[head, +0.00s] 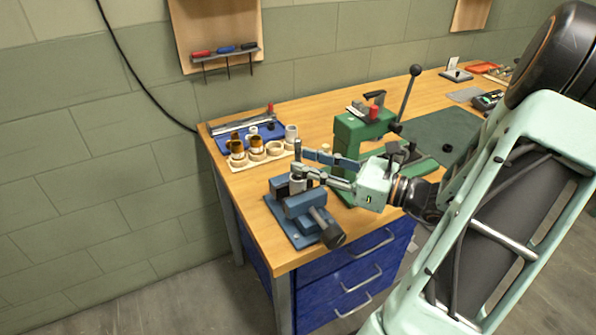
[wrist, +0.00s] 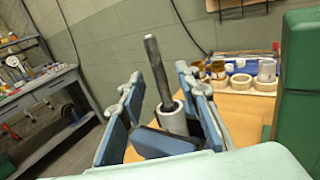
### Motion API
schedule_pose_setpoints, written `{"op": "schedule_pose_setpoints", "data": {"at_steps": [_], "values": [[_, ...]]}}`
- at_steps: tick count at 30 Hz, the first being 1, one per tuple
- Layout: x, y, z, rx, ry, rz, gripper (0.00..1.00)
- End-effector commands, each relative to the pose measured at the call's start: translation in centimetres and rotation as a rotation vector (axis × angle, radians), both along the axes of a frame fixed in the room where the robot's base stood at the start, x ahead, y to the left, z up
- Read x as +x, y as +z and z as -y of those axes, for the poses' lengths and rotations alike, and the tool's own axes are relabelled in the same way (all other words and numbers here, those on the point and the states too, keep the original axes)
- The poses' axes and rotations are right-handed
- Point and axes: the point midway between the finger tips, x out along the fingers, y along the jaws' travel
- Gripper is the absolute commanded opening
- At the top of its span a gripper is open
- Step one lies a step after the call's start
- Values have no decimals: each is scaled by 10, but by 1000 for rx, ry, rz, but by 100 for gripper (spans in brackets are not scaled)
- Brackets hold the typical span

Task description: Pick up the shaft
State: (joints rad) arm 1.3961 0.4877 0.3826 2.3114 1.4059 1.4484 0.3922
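The shaft (wrist: 158,65) is a dark grey metal rod rising from a wider light grey cylinder (wrist: 172,117) in the wrist view. It stands nearly upright, leaning slightly left in that picture, at the blue vise (head: 305,205). In the head view the shaft is largely hidden by my fingers. My gripper (head: 301,160) reaches in from the right above the vise. Its two blue-padded fingers (wrist: 162,105) are spread, one on each side of the shaft, with visible gaps. The shaft's lower end is hidden.
A green press (head: 362,132) with a tall lever stands behind my gripper. A cream holder (head: 262,158) with rings and brass parts and a blue tray (head: 235,140) lie at the back left. The bench's front-left wooden strip (head: 250,215) is clear.

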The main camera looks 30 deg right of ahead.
Motion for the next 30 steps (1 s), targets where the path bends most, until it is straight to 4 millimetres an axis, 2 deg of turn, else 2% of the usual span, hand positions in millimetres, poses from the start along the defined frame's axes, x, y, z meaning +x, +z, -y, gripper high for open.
{"op": "schedule_pose_setpoints", "data": {"at_steps": [6,13,14,22,30], "values": [[20,1,-15,0,-2,-1,30],[21,1,-16,0,-3,-1,30],[21,1,-16,0,-3,-1,29],[21,1,-15,0,-3,-1,0],[21,1,-15,1,-3,-1,0]]}}
